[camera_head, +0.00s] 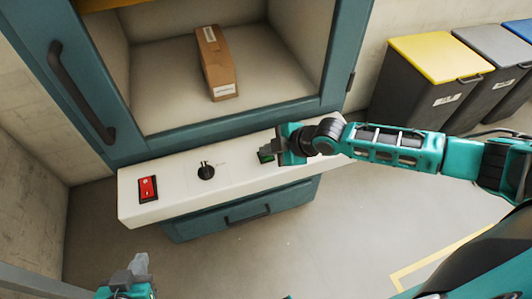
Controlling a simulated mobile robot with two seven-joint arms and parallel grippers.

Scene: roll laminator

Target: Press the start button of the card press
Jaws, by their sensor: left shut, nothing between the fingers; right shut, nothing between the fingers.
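The card press (215,125) is a teal cabinet with a sloping white control panel (232,184) along its front. The panel carries a red rocker switch (148,188) at the left, a black knob (206,171) in the middle and a green button (264,158) further right. My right gripper (267,148) is shut and empty, right at the green button, and covers part of it. I cannot tell whether the fingertips touch it. My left gripper (139,263) is shut and empty, low in the picture, in front of and below the panel's left end.
A brown cardboard box (216,64) stands inside the press's open chamber. A door handle (80,92) is at the left and a drawer (243,211) sits below the panel. Bins with yellow (440,57) and grey (492,42) lids stand at the right. The floor in front is clear.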

